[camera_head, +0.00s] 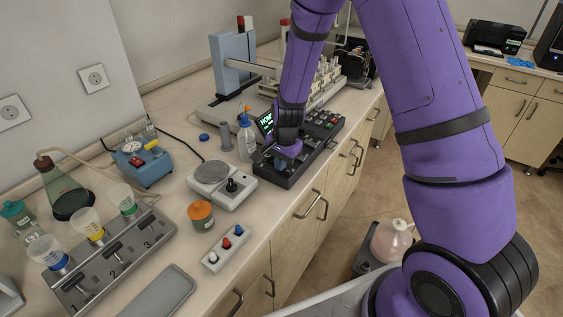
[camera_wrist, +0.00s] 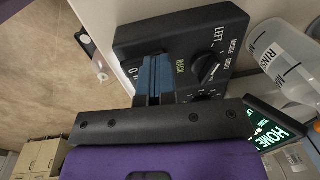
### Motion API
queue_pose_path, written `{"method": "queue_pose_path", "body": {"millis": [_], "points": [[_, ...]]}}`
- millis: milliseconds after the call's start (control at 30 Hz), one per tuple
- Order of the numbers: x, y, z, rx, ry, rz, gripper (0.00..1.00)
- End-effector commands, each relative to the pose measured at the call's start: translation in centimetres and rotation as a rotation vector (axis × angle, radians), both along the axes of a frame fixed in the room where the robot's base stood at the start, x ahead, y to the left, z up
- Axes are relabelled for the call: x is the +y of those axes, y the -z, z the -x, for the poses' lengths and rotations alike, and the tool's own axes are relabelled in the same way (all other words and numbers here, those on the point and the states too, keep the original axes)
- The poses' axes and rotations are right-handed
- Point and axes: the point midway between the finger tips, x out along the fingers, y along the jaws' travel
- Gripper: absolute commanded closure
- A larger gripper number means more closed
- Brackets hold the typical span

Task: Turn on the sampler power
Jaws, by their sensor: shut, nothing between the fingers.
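A black control panel (camera_head: 318,124) lies along the counter's front edge, with a lit "HOME" screen (camera_head: 266,121) and several coloured buttons.
A squeeze bottle (camera_head: 245,138) stands close to the left of my gripper; it also shows in the wrist view (camera_wrist: 285,60). A hotplate (camera_head: 222,184), an orange-lidded jar (camera_head: 201,215) and a small button box (camera_head: 226,247) sit nearer.

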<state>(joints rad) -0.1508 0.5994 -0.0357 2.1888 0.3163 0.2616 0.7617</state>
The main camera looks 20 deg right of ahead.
Motion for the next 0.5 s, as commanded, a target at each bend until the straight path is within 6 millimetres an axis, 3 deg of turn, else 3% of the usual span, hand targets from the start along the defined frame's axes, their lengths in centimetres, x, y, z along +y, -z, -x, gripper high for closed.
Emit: {"method": "queue_pose_path", "body": {"millis": [500], "points": [[-0.68,-0.34,0.94,0.001,0.001,0.0,1.0]]}}
